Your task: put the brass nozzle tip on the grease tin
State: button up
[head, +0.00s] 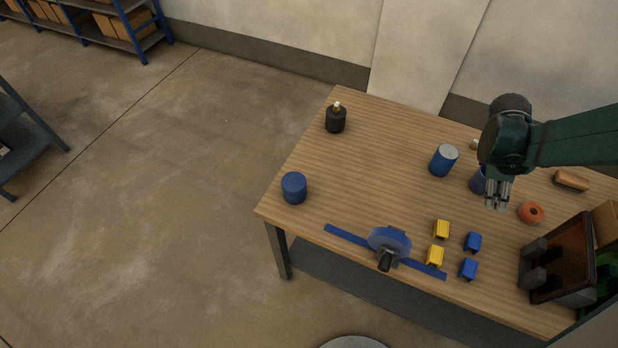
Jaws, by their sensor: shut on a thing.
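My gripper (497,204) points down over the right part of the wooden table. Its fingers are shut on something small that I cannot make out. A small brass-coloured piece (474,144) shows at the left edge of my arm, partly hidden; I cannot tell whether it is the nozzle tip. Several blue cylinders could be the grease tin: one with a grey top (444,160) left of my gripper, a plain blue one (294,187) at the table's left edge, and one (478,181) partly hidden behind my fingers.
A black bottle (336,120) stands at the back left. Yellow bins (435,255), blue bins (468,269) and a blue tool with a disc (389,243) lie near the front. An orange ring (530,213) and dark box (557,262) are at right. The left-middle table is clear.

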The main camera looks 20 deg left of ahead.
jog(key=w+a+r+n+t+p, duration=0.1)
jog(key=a+r+n+p, duration=0.15)
jog(key=a, duration=1.35)
notch_tip(320, 180, up, 6)
jog(key=n+t+y+p, duration=0.1)
jog(key=n+t+p, duration=0.1)
jog(key=n+p, duration=0.4)
send_over(297, 180)
jog(key=b, duration=0.1)
jog(key=n, duration=0.1)
jog(key=shift+s+a+t, duration=0.3)
jog(key=shift+s+a, duration=0.35)
jog(key=shift+s, duration=0.1)
jog(key=shift+w+f, duration=0.2)
jog(key=shift+f, duration=2.7)
grip_shut()
jog(key=shift+d, duration=0.1)
jog(key=shift+f, duration=2.1)
